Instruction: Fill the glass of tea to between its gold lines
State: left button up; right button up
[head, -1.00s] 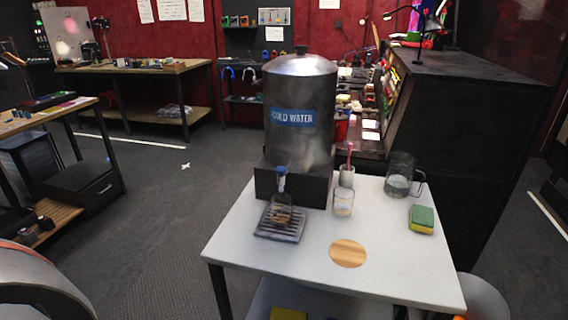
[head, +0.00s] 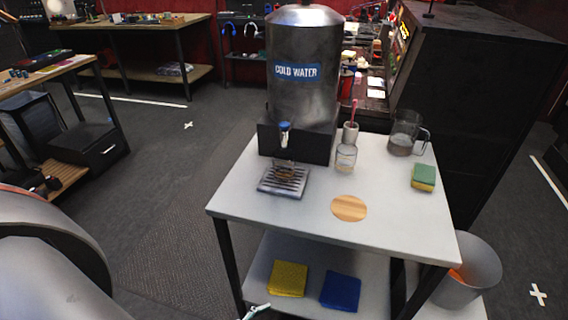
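A steel dispenser (head: 300,105) labelled "COLD WATER" stands at the back of the white table. Its blue-topped tap (head: 285,131) is on the front. A small clear glass (head: 284,171) with something brownish low in it stands on the slatted drip tray (head: 269,187) below the tap. The gold lines and exact level are too small to tell. A second clear glass (head: 345,159) stands right of the dispenser.
A glass jug (head: 404,138), a pot (head: 350,133) with a pink-handled stick, and a green-yellow sponge (head: 423,178) stand on the table. A round wooden coaster (head: 349,208) lies bare. Yellow (head: 288,278) and blue (head: 340,291) cloths lie on the lower shelf. A grey bin (head: 470,275) stands at right.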

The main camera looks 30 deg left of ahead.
dwell(0.4)
pick_arm(q)
grip_shut()
dwell(1.3)
